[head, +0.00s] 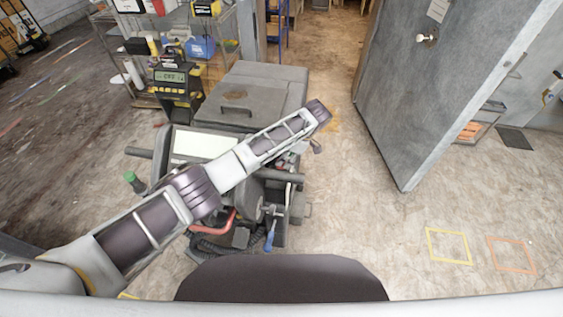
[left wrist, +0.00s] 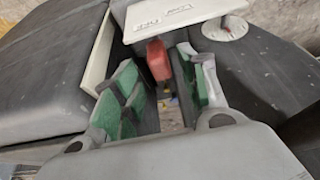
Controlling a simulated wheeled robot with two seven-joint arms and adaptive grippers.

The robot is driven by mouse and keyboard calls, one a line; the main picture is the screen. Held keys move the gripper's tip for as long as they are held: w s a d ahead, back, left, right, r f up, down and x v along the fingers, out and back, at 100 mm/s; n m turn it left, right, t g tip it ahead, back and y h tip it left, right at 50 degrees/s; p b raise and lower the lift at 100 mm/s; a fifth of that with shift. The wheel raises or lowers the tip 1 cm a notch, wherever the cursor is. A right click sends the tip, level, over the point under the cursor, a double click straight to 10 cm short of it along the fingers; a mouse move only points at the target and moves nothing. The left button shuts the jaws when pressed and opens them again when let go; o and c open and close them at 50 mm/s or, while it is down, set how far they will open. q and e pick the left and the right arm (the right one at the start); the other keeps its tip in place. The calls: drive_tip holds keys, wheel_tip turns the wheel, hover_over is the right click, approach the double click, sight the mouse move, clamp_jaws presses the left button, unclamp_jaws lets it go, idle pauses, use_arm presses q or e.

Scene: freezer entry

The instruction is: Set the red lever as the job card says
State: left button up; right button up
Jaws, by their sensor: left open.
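The red lever (left wrist: 157,60) shows in the left wrist view, below a pale plate (left wrist: 172,14) with two short labels that I cannot read surely. My left gripper (left wrist: 168,88) is open, its green-padded fingers spread to either side of the lever's line. I cannot tell whether either finger touches it. In the head view my left arm reaches across the grey machine (head: 258,85), and its wrist and gripper hide most of the lever's area. My right gripper is not in view.
The grey door (head: 430,95) stands open at the right. A blue-handled part (head: 270,236) and a green knob (head: 131,177) stick out.

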use_arm(q)
drive_tip(key=shift+x, duration=2.25)
clamp_jaws()
